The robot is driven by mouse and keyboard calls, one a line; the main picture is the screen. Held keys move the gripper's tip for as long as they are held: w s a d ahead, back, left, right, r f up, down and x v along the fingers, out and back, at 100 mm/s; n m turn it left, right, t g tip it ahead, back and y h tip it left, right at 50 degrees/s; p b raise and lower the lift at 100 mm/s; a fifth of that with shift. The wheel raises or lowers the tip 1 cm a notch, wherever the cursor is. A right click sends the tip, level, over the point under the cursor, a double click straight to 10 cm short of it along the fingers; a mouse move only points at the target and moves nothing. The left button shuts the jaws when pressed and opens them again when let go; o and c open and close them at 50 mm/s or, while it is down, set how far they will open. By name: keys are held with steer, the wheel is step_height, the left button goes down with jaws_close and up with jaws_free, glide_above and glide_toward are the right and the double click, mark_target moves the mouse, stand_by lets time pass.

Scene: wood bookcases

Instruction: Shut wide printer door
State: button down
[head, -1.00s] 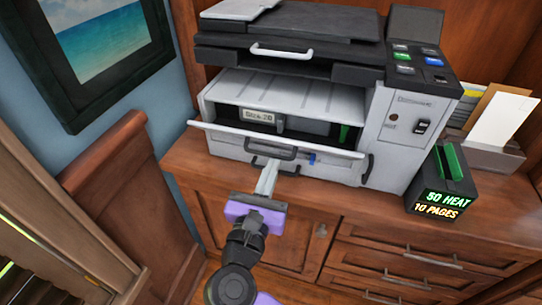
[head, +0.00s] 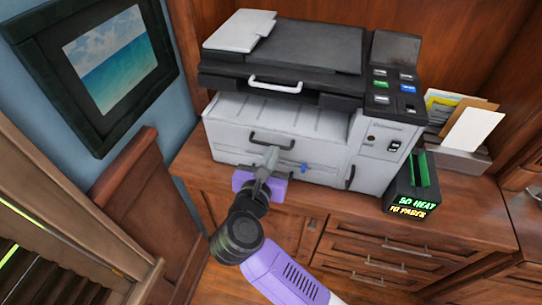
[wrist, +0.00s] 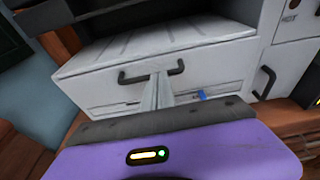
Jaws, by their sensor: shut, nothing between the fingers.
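The wide printer door (head: 232,134) is a pale grey front panel with a dark handle (head: 287,141). In the head view it stands upright, in line with the printer's front, and no opening shows above it. The wrist view shows the same door (wrist: 100,93) and its dark handle (wrist: 125,77). My gripper (head: 271,152) is shut and empty. Its pale fingers (wrist: 158,88) are in front of the door's lower middle, just below the handle. They look close to the panel, but I cannot tell whether they touch it. They hide a small part of the front.
A black box (head: 412,188) with green pieces stands right of the printer. A paper holder (head: 455,155) is behind it. The wood cabinet (head: 455,222) carries the printer. A chair-like wood panel (head: 125,205) stands at the left. A blue tab (wrist: 202,96) sits low on the front.

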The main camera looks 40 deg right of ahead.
steer(key=shift+w+d+r, duration=0.2)
steer(key=shift+d+r, duration=0.05)
stand_by(0.6)
